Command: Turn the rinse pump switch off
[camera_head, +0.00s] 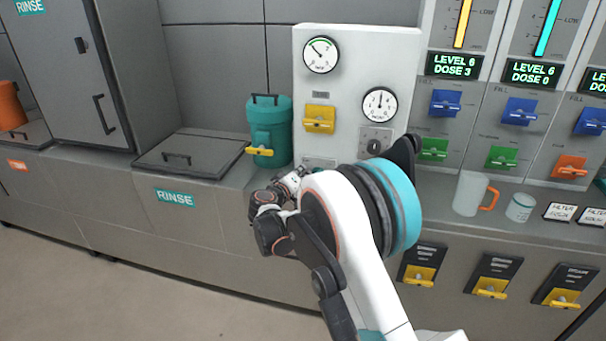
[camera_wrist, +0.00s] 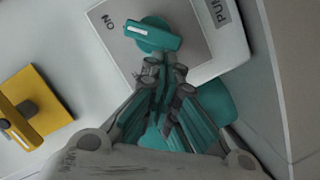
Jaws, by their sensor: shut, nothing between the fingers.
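The rinse pump switch (camera_wrist: 154,36) is a teal rotary knob with a bar handle on a grey plate, in the wrist view. The white-marked end of its bar points toward the ON label (camera_wrist: 108,21). A partly cut-off label reading "PU..." (camera_wrist: 221,12) is at the plate's edge. My gripper (camera_wrist: 165,76) is shut and empty, its fingertips just below the knob in the picture. I cannot tell whether they touch it. In the head view my gripper (camera_head: 296,181) is by the lower part of the white gauge panel (camera_head: 346,80), and the switch is hidden there.
A yellow valve handle (camera_head: 319,119) is on the panel; a yellow handle also shows at left in the wrist view (camera_wrist: 27,117). A teal canister (camera_head: 271,130) stands left of the panel. A mug (camera_head: 468,193) and a small jar (camera_head: 519,208) stand on the right ledge.

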